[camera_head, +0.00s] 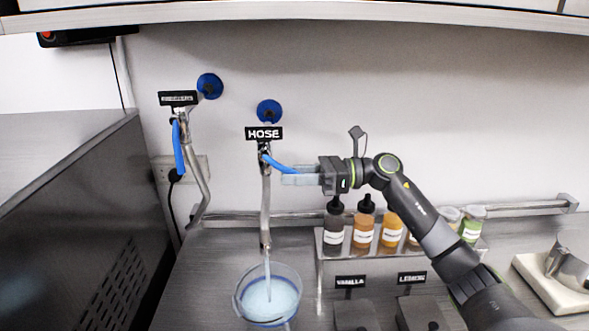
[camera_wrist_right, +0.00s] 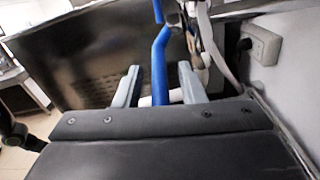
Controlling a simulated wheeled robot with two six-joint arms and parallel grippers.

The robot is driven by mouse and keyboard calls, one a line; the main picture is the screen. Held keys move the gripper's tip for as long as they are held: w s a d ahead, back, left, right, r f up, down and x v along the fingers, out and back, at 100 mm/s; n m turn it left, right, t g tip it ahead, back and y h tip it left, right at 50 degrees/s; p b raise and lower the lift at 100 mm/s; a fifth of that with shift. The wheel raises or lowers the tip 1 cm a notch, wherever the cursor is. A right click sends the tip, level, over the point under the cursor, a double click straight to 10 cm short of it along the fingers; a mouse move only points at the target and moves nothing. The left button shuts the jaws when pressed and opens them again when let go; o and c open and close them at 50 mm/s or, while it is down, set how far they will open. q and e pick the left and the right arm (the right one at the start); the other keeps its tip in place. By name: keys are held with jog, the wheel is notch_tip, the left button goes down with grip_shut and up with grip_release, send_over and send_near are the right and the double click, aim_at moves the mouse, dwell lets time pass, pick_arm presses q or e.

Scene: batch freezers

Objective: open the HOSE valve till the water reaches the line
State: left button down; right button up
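The HOSE valve (camera_head: 264,150) is on the wall under its black HOSE label (camera_head: 264,133). Its blue lever (camera_head: 278,165) points right and slightly down. A stream of water (camera_head: 267,275) falls from the hose end (camera_head: 265,240) into a clear bucket (camera_head: 238,300), where pale blue water (camera_head: 268,302) stands. I cannot make out a fill line. My right gripper (camera_head: 290,175) is at the lever's free end. In the right wrist view the blue lever (camera_wrist_right: 160,65) lies between the spread fingers, with gaps on both sides. My left gripper is not in view.
A second valve with a blue lever (camera_head: 178,147) and hose hangs left of it. A rack holds several bottles (camera_head: 363,222) below my right arm. A dark appliance (camera_head: 85,230) stands at left, and a white scale-like device (camera_head: 560,270) at right.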

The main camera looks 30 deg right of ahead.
aim_at(286, 167)
grip_shut()
dwell(0.3)
jog(key=shift+r, duration=0.15)
jog(key=shift+s+d+r+g+h, duration=0.15)
jog(key=shift+r+g+h, duration=0.25)
jog(key=shift+h, duration=0.3)
jog(key=shift+d+r+g+h, duration=0.2)
jog(key=shift+r+h, duration=0.3)
jog(key=shift+h, duration=0.2)
jog(key=shift+r+g+h+p, duration=0.3)
jog(key=shift+r+g+h, duration=0.45)
jog(key=shift+h, duration=0.45)
grip_release()
jog(key=shift+s+d, duration=0.1)
jog(key=shift+d, duration=0.05)
